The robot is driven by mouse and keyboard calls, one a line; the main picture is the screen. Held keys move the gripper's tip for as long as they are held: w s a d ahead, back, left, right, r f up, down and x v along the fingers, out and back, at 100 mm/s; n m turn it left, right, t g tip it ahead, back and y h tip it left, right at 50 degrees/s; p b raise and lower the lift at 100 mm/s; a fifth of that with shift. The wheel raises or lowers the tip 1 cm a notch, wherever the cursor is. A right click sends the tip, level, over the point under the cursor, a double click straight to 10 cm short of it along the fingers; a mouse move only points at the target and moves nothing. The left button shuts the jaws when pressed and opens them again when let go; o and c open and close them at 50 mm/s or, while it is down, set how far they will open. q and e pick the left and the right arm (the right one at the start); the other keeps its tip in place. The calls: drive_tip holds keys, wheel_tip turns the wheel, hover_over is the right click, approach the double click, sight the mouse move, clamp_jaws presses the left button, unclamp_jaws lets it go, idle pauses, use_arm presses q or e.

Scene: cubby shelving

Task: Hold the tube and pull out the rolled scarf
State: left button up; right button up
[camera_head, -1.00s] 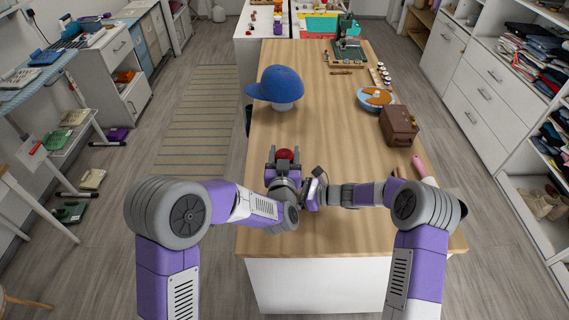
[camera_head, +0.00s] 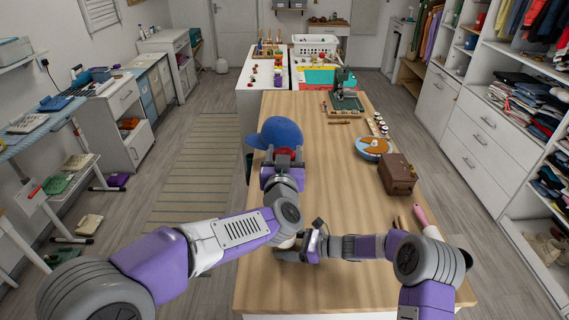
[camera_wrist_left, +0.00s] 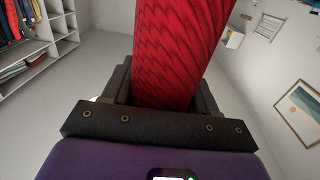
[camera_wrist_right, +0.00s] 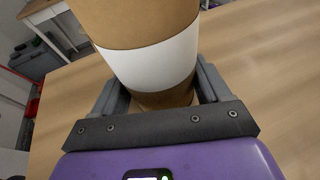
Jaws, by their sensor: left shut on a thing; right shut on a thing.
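The rolled scarf is deep red with a ribbed knit. In the left wrist view the scarf (camera_wrist_left: 175,50) stands between the jaws of my left gripper (camera_wrist_left: 170,95), which is shut on it. In the head view the left gripper (camera_head: 283,166) is raised above the table, and only a bit of red shows at its tips. The tube (camera_wrist_right: 150,55) is brown card with a white band. My right gripper (camera_wrist_right: 160,95) is shut around its lower part, low over the wooden table. In the head view my left arm mostly hides the tube. The scarf's lower end is hidden.
A blue cap (camera_head: 277,131) stands behind the left gripper in the head view. A brown box (camera_head: 397,178), a round blue-rimmed dish (camera_head: 373,148) and a pink-handled roller (camera_head: 424,219) lie along the right side. The table's middle (camera_head: 335,185) is clear.

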drive_tip(key=o, duration=0.8)
